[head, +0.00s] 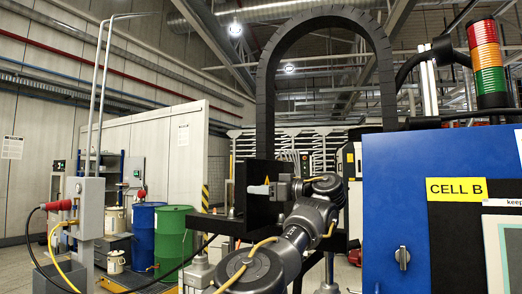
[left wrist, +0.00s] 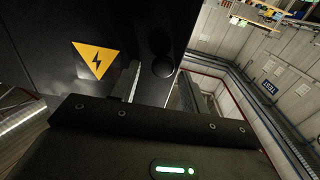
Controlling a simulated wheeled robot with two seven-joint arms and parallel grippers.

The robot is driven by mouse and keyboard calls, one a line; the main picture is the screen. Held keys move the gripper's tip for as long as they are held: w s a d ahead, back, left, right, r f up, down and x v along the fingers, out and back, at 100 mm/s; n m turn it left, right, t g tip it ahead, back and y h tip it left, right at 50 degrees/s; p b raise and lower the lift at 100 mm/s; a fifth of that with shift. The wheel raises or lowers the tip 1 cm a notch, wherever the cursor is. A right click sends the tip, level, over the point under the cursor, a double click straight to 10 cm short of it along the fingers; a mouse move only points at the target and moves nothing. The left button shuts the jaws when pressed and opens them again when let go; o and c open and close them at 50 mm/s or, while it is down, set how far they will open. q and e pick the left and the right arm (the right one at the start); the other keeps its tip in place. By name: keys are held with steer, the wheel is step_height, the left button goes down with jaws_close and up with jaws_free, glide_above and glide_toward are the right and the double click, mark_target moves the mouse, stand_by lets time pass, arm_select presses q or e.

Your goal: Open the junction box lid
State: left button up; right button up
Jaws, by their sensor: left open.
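The junction box (head: 262,168) is a dark box at the centre of the head view, below the black cable arch. In the left wrist view its dark face (left wrist: 125,28) fills the upper left and bears a yellow lightning triangle (left wrist: 93,60). A round black knob-like part (left wrist: 162,67) sits near its right edge. My left gripper (head: 262,189) is in front of the box, pointing left. Its fingers also show apart in the left wrist view (left wrist: 158,88), empty, close to the face. I cannot tell whether they touch it. My right gripper is not seen.
A blue cabinet (head: 395,190) marked CELL B stands close on the right, with a signal tower (head: 487,62) above. Green (head: 173,235) and blue (head: 146,230) drums stand at the left. A grey post with a control box (head: 86,192) and hanging cables is at far left.

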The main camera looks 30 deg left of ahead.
arm_select(q)
step_height(320, 180, up, 2)
steer(key=shift+p, duration=0.5)
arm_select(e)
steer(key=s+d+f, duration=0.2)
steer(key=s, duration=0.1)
arm_select(q)
steer(key=s+d+r+b, duration=0.3)
steer(key=s+r+b, duration=0.1)
steer(key=s+r, duration=0.1)
steer(key=s+d+r+b, duration=0.2)
steer(key=s+r+b, duration=0.2)
steer(key=s, duration=0.4)
steer(key=shift+d+r+b, duration=0.35)
steer(key=shift+d+r, duration=0.05)
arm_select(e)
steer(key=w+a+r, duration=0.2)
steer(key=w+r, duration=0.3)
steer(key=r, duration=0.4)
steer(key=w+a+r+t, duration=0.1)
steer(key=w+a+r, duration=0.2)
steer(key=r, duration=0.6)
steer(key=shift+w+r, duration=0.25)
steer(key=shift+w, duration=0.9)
arm_select(q)
steer(key=shift+w, duration=0.1)
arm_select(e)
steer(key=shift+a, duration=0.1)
